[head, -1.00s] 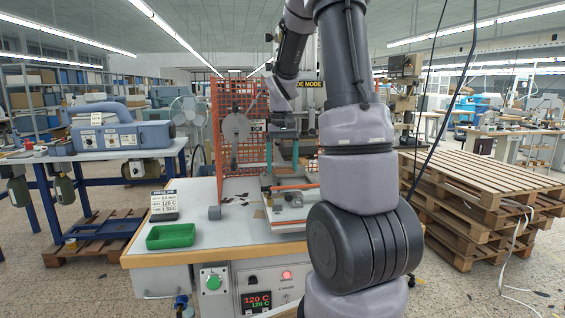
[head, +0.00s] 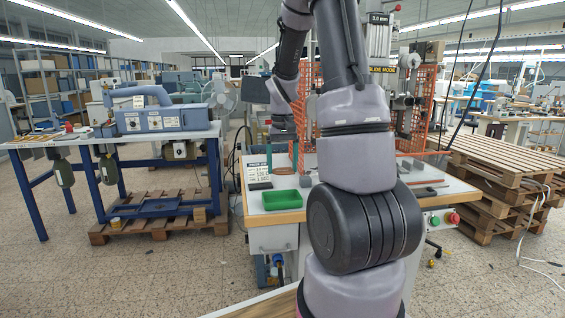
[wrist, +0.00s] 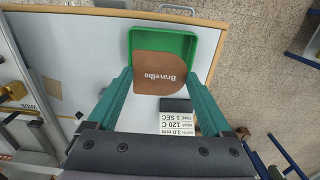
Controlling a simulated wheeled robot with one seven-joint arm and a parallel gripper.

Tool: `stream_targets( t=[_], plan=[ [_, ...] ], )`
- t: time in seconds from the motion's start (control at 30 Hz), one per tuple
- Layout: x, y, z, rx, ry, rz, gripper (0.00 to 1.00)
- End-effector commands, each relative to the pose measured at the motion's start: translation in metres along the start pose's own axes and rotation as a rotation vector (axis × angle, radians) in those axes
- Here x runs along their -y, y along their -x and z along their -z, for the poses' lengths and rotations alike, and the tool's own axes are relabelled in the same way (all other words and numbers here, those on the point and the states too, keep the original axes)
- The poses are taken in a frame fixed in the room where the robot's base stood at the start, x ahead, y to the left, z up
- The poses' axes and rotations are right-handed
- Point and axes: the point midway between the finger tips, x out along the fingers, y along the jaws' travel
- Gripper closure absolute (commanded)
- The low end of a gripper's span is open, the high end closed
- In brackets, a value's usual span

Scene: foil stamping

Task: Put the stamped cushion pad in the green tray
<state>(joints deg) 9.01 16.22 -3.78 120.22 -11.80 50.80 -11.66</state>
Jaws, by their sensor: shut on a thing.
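The stamped cushion pad (wrist: 160,76) is brown with the word "Bravelho" on it. In the wrist view my gripper (wrist: 159,72) is shut on its two sides with green fingers. The green tray (wrist: 149,41) lies beyond and below the pad, which overlaps the tray's near part in this view. In the head view the tray (head: 282,200) sits at the table's front left corner, with my gripper (head: 283,145) above and behind it. The tray's visible floor is empty.
A printed settings card (wrist: 180,123) and a dark block (wrist: 177,104) stand close to the tray. An orange mesh guard (head: 308,95) and the press stand behind and right. A side table (head: 90,142) with a blue machine is at left. Stacked pallets (head: 500,165) are at right.

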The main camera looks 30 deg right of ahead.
Motion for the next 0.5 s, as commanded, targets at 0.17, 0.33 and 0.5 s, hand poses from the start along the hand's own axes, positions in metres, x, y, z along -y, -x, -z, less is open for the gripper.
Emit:
stream_targets(
  t=[0.17,0.33,0.5],
  plan=[
    [0.000,-0.008,0.000,0.001,0.000,0.000,0.75],
    [0.000,-0.024,-0.001,0.003,0.000,-0.001,0.75],
    [0.000,-0.041,-0.001,0.003,0.000,0.000,0.75]
  ],
)
